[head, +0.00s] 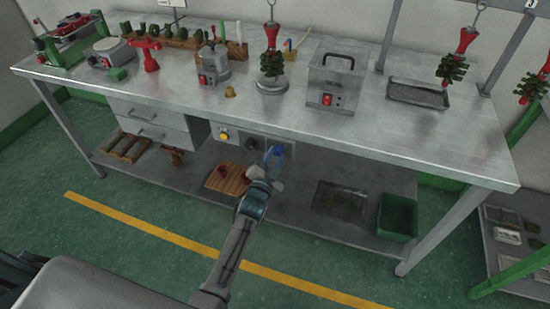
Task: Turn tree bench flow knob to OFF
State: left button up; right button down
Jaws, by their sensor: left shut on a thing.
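The tree bench (330,120) is a long steel table with a control panel (238,138) under its front edge. The panel carries a yellow round control (223,136) on its left part and a small dark round control (251,143) further right. My left gripper (275,156), with blue fingers, is at the panel's right part. It is shut on what appears to be the flow knob, which the fingers hide. The knob's setting cannot be read. My right gripper is not in view.
A lower shelf (295,207) holds a wooden slatted board (228,181), a dark tray (338,199) and a green bin (397,217). Drawers (150,125) hang left of the panel. A clear-sided box with a red switch (333,84) stands on top.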

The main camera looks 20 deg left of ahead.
pick_arm(q)
jog(key=shift+f+n, duration=0.1)
jog(key=shift+n, duration=0.4)
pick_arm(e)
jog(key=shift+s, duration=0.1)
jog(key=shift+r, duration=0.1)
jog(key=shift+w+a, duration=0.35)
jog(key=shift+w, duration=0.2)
pick_arm(q)
jog(key=o, duration=1)
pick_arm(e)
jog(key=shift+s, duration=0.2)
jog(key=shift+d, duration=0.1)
